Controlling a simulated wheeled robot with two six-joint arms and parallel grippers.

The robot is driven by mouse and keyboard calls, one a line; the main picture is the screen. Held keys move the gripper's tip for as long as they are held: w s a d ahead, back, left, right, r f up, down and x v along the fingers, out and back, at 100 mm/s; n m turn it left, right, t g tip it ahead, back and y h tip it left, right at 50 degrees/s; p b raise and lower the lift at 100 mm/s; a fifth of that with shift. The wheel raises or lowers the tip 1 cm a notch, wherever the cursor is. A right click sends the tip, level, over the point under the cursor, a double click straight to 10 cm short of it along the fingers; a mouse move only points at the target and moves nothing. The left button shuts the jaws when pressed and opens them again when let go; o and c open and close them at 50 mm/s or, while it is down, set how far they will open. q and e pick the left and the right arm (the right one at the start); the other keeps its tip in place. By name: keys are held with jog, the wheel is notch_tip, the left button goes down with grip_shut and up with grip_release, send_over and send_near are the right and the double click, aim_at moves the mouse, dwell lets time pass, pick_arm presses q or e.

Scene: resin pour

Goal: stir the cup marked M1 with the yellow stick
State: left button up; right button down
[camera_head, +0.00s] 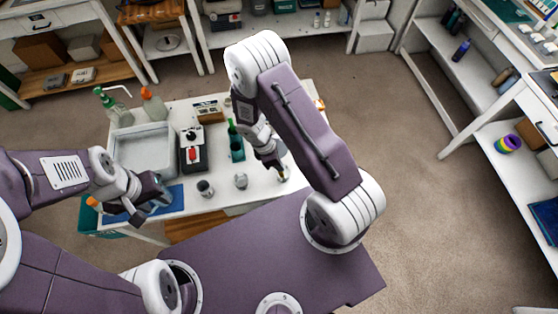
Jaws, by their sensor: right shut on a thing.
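Two small cups stand near the front of the white table: a darker one (205,188) and a paler one (240,181) to its right. Their markings are too small to read, so I cannot tell which is M1. A teal holder (237,150) with a green upright piece stands behind them. My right gripper (281,172) is at the table's right front, right of the paler cup. It is shut on a small yellowish thing, likely the yellow stick, mostly hidden by the fingers. My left gripper (148,205) is open, over the blue mat (172,201) at the left front.
A clear tray (143,151) fills the table's left side, with a black-and-white device (192,149) with a red part beside it. A green-topped bottle (115,110) and an orange-topped bottle (153,105) stand behind. Shelving lines the back and right.

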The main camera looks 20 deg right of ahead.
jog(key=shift+w+d+r, duration=0.1)
jog(key=shift+d, duration=0.05)
jog(key=shift+w+d+p, duration=0.1)
jog(key=shift+w+p, duration=0.1)
jog(key=shift+p, duration=0.1)
jog(key=p+v, duration=0.7)
jog(key=shift+d+r, duration=0.15)
jog(key=shift+d, duration=0.2)
jog(key=shift+r, duration=0.1)
